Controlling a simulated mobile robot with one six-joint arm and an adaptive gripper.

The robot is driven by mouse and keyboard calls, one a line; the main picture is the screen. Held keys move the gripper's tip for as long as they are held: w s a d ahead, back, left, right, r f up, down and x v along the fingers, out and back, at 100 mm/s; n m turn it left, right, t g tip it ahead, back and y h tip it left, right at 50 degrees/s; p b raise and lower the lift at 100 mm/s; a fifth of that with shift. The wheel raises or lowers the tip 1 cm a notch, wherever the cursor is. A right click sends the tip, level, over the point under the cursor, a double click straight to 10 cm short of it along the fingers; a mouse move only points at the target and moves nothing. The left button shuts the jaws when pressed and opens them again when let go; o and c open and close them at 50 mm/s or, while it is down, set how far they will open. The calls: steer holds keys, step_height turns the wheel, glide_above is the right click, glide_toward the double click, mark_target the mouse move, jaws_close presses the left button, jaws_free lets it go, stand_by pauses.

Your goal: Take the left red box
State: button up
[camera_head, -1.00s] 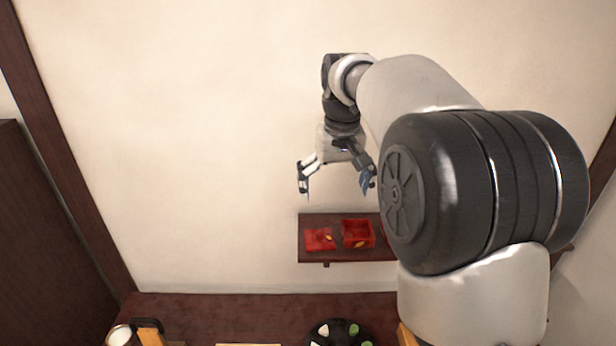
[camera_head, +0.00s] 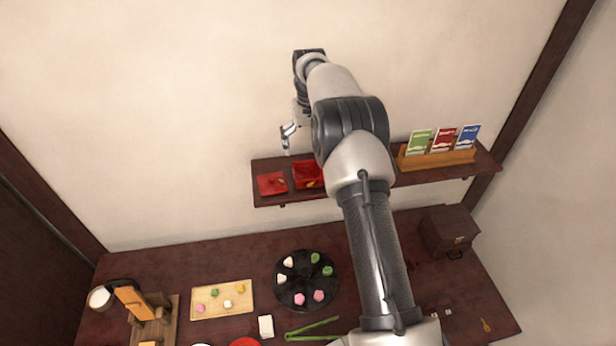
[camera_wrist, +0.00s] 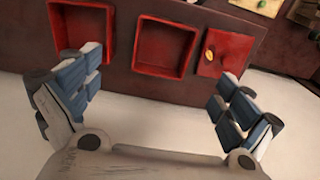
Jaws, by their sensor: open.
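On the wall shelf (camera_head: 262,198), a flat red piece with a small gold mark (camera_head: 272,183) lies at the left end. An open red box (camera_head: 307,174) stands just right of it. In the wrist view the order is reversed: the flat red piece (camera_wrist: 225,48) is at the right, the open red box (camera_wrist: 165,48) in the middle, and another open red box (camera_wrist: 82,32) at the left. My gripper (camera_wrist: 158,92) is open and empty, apart from the boxes, with the middle box ahead between its fingers. One finger (camera_head: 289,138) shows above the shelf in the head view; my arm hides the other.
A wooden holder (camera_head: 437,159) with coloured packets stands on the shelf's right part. Below, the table holds a black round plate (camera_head: 305,281), a wooden tray (camera_head: 200,312), green tongs (camera_head: 313,329) and a dark chest (camera_head: 449,231). The wall above the shelf is bare.

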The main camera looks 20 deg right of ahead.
glide_above(307, 178)
steer(key=f, duration=0.5)
steer(key=shift+d+f, duration=0.15)
steer(key=shift+d, duration=0.15)
steer(key=f+p, duration=0.1)
steer(key=f, duration=0.4)
steer(key=shift+a, duration=0.2)
steer(key=c, duration=1.2)
steer(key=shift+o, duration=0.2)
steer(key=shift+r, duration=0.1)
